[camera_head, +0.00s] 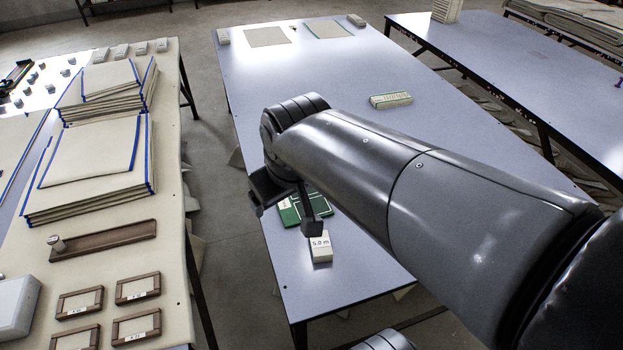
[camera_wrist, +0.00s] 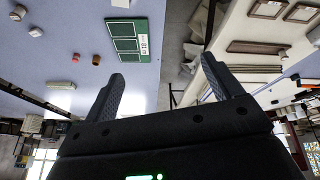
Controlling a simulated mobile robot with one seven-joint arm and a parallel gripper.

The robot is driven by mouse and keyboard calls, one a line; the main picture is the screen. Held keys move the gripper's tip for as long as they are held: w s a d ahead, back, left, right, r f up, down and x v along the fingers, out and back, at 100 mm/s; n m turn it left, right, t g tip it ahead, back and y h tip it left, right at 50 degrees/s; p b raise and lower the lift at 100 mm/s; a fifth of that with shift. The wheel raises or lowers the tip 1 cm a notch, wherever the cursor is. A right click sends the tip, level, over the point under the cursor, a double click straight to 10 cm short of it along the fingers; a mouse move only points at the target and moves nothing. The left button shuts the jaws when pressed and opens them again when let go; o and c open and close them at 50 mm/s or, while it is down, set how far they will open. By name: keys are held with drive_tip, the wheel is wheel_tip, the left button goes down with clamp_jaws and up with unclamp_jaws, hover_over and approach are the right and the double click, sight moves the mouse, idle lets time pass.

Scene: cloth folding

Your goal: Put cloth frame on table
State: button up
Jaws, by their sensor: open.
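Several small wood-rimmed frames with pale cloth inside (camera_head: 137,289) lie flat on the left table (camera_head: 175,215) at the lower left of the head view. Two such frames (camera_wrist: 268,8) also show at the top right of the wrist view. My gripper (camera_head: 284,218) is over the near left part of the blue-grey middle table (camera_head: 365,262), to the right of the frames and apart from them. Its two fingers (camera_wrist: 164,72) are spread, with nothing between them. My arm hides part of the middle table.
A green board (camera_head: 308,205) and a white block marked 5.0 m (camera_head: 321,247) lie under and near my gripper. A brown tray (camera_head: 103,240) and folded cloth stacks (camera_head: 90,180) stand on the left table. An aisle (camera_head: 212,150) separates the tables. The middle table's far centre is mostly clear.

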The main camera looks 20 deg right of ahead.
drive_tip(key=s+d+m, duration=0.3)
drive_tip(key=s+d, duration=0.2)
drive_tip(key=s, duration=0.1)
drive_tip(key=shift+d+r+m+t, duration=0.25)
drive_tip(key=shift+r+m+t, duration=0.05)
drive_tip(key=shift+r+t, duration=0.15)
drive_tip(key=shift+o, duration=0.5)
